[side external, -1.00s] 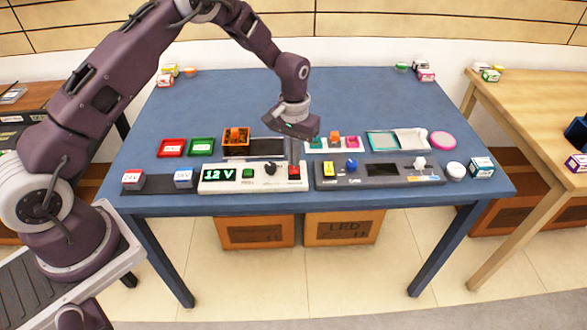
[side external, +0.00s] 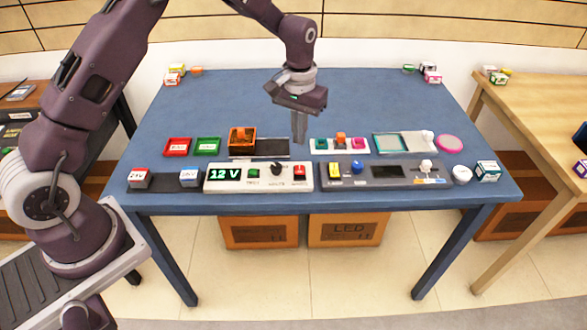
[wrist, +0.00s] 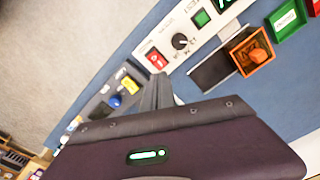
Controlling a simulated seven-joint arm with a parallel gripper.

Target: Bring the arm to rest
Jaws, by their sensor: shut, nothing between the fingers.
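My gripper (side external: 299,128) hangs above the blue table (side external: 240,95), fingers together and pointing down, with nothing between them. In the side view it is behind the white power panel (side external: 215,187), which shows "12 V" in green. The panel carries a green button (side external: 253,174), a black knob (side external: 277,169) and a red switch (side external: 299,172). In the wrist view the closed fingers (wrist: 158,88) show beside the red switch (wrist: 157,60) and the black knob (wrist: 180,41), apart from them as far as I can tell.
A grey panel (side external: 395,180) with a yellow block and blue knob stands right of the white one. An orange open box (side external: 242,140), red tray (side external: 177,147) and green tray (side external: 207,146) lie left. Small coloured blocks (side external: 340,139) stand behind the panels. The table's back middle is clear.

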